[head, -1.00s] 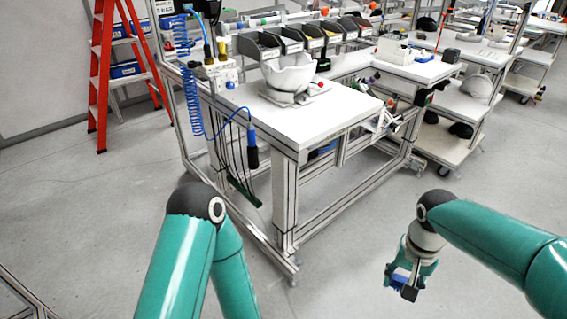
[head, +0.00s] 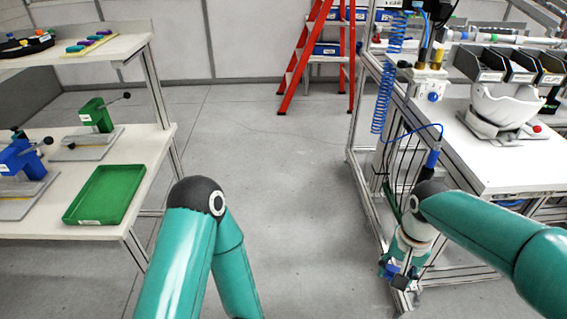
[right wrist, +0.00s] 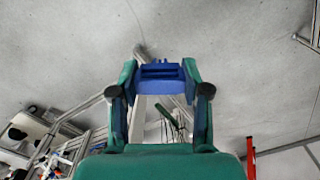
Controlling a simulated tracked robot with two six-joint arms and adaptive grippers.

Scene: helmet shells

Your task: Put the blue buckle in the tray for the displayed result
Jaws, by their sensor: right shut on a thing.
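A green tray (head: 105,194) lies on the lower shelf of the left bench, near its front right corner. It looks empty. My right gripper (head: 401,272) hangs low at the right of the head view, beside the workbench legs. In the right wrist view its fingers are shut on the blue buckle (right wrist: 161,79), which spans between the fingertips. The buckle also shows as a small blue patch in the head view (head: 392,268). My left arm is in the head view, but its gripper is out of sight below the frame.
A green press (head: 97,115) and a blue press (head: 22,160) stand beside the tray. Colored pieces (head: 90,43) lie on the upper shelf (head: 75,70). A workbench (head: 500,160) with a white shell (head: 505,105) stands at right. Open floor lies between.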

